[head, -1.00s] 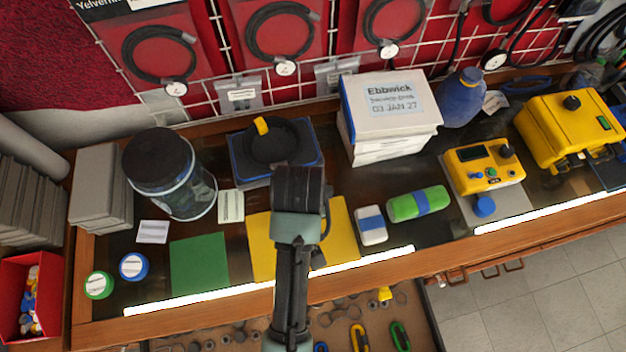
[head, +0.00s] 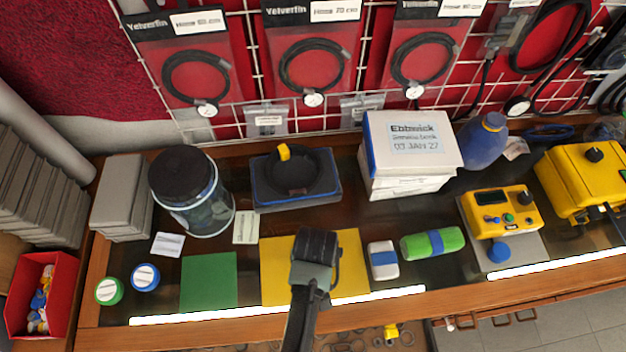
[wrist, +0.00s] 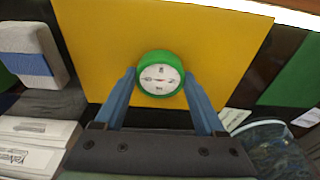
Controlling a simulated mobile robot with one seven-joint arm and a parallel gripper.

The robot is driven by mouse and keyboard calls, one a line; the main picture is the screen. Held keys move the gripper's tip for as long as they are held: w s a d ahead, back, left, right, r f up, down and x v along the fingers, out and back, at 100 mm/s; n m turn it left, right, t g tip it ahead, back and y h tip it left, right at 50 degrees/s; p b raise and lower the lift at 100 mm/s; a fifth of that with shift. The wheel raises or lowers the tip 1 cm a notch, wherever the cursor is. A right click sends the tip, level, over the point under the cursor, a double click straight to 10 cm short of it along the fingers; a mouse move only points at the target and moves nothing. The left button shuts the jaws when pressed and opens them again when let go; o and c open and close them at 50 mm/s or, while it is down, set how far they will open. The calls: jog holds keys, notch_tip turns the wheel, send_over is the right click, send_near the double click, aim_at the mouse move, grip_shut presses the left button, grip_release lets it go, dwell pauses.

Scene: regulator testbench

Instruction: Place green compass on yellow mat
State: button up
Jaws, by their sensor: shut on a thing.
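The green compass (wrist: 160,74), a round green case with a white dial, is between the two blue fingers of my gripper (wrist: 161,82) in the wrist view. My gripper is shut on it. The yellow mat (wrist: 98,40) lies behind the compass in that view; I cannot tell whether the compass touches it. In the head view my gripper (head: 316,246) is over the middle of the yellow mat (head: 275,272) and hides the compass and part of the mat.
A green mat (head: 209,280) lies left of the yellow one. A white-and-blue block (head: 383,260) and a green-and-blue block (head: 432,243) are to the right. A dark blue tray (head: 297,188) with a black ring stands behind. A lit strip (head: 220,312) runs along the front edge.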

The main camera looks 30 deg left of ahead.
jog(key=shift+f, duration=0.1)
jog(key=o, duration=1.3)
jog(key=shift+o, duration=0.2)
notch_tip(320, 180, up, 12)
jog(key=s+d, duration=0.1)
jog(key=shift+s, duration=0.25)
